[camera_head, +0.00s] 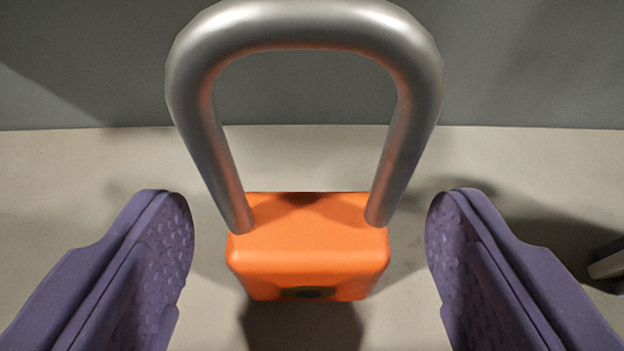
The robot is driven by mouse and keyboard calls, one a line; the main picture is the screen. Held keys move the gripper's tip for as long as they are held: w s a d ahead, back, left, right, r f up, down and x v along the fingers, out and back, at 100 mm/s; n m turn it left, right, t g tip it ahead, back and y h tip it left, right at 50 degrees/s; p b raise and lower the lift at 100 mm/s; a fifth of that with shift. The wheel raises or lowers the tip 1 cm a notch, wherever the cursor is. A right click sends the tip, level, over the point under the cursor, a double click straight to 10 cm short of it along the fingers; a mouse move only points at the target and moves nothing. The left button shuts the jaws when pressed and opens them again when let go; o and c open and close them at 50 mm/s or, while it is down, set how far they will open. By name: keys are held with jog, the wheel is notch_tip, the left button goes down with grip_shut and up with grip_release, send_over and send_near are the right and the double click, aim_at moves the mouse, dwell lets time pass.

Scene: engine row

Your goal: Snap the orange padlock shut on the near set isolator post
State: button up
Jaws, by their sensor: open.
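The orange padlock (308,255) is in the middle of the head camera view, with a dark round spot low on its near face. Its thick grey metal shackle (305,25) loops up toward the top of the picture. Both shackle legs meet the orange body; I cannot tell whether it is latched. My gripper (309,225) is open, with one purple finger to the left of the body and one to the right. A gap shows on each side, so neither finger touches the padlock. No isolator post shows in this view.
A pale beige surface (80,190) lies around and behind the padlock, mostly clear. A plain grey surface (540,70) fills the view beyond its far edge. A small dark and pale object (606,264) is cut off at the right edge.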

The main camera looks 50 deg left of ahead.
jog(key=shift+x, duration=1.1)
jog(key=c, duration=1.1)
jog(key=shift+c, duration=0.2)
jog(key=shift+r, duration=0.1)
